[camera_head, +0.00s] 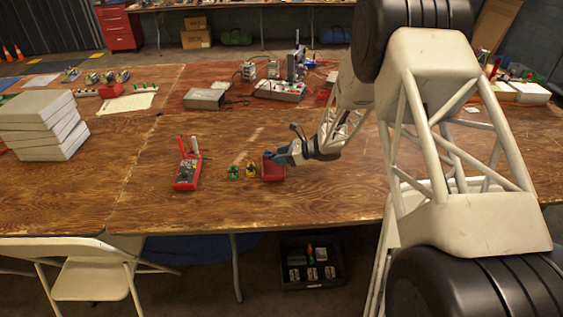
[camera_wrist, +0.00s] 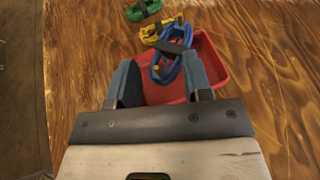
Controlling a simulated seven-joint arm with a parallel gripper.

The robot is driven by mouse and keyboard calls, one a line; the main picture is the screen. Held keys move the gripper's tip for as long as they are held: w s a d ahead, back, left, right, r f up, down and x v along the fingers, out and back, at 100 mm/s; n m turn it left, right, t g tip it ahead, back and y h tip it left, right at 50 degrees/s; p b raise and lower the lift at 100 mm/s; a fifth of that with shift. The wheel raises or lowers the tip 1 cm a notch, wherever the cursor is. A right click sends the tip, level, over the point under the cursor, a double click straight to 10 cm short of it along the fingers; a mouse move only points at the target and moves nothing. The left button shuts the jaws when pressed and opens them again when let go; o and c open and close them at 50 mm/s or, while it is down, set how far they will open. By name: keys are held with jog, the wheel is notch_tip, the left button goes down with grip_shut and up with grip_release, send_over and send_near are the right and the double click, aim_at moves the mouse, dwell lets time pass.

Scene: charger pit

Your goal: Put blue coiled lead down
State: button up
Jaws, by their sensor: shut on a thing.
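The blue coiled lead (camera_wrist: 172,68) shows in the wrist view between the two fingers of my gripper (camera_wrist: 163,80), which is shut on it. The lead is over the red tray (camera_wrist: 213,61); I cannot tell whether it touches the tray floor. In the head view my gripper (camera_head: 276,157) is at the red tray (camera_head: 272,174), and it hides the lead there. A yellow coiled lead (camera_wrist: 150,35) lies just beyond the tray in the wrist view, beside it in the head view (camera_head: 251,171). A green coiled lead (camera_wrist: 141,10) lies farther out, and also shows in the head view (camera_head: 234,173).
A red multimeter (camera_head: 186,172) lies left of the leads. A stack of white boxes (camera_head: 42,125) is at the far left. A grey box (camera_head: 204,99) and bench equipment (camera_head: 280,90) stand behind. The wooden table (camera_head: 220,215) is clear in front of the tray.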

jog(key=shift+f, duration=1.45)
jog(key=shift+f, duration=0.2)
jog(key=o, duration=1)
jog(key=shift+r, duration=0.1)
jog(key=shift+r, duration=0.15)
jog(key=v, duration=1.2)
